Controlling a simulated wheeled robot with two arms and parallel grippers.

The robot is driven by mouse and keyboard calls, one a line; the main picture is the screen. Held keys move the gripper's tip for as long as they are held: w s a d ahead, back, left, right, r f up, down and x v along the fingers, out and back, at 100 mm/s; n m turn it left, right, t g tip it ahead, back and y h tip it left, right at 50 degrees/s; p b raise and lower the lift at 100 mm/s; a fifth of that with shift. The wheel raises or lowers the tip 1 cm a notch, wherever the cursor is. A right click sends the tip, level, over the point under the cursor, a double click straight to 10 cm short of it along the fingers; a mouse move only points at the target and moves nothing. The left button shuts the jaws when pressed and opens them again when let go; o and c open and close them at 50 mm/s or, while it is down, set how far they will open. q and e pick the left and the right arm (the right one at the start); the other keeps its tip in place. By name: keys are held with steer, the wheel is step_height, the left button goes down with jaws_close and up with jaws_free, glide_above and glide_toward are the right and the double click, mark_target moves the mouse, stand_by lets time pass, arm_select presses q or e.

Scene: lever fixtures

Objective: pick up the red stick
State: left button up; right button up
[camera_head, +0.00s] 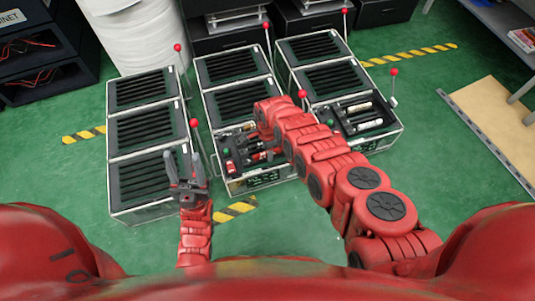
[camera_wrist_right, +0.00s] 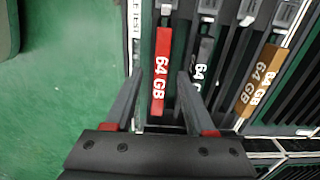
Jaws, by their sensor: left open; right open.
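The red stick (camera_wrist_right: 161,72), marked 64 GB, stands out in the right wrist view, in a slot of a dark rack. My right gripper (camera_wrist_right: 160,82) is open, with one finger on each side of the red stick's lower part; I cannot tell whether they touch it. In the head view my right arm reaches over the front middle case (camera_head: 256,180) and partly hides its contents. My left gripper (camera_head: 184,160) is open and empty in the head view, over the front left case (camera_head: 140,178).
A black stick (camera_wrist_right: 203,62) and a brown stick (camera_wrist_right: 258,82) sit right of the red one. Slotted cases stand in three columns, with upright red-knobbed levers (camera_head: 194,123) beside them. Green floor (camera_head: 420,180) is clear on the right; a table (camera_head: 490,115) stands beyond.

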jaws_close()
stand_by(0.3)
steer(key=shift+r, duration=0.15)
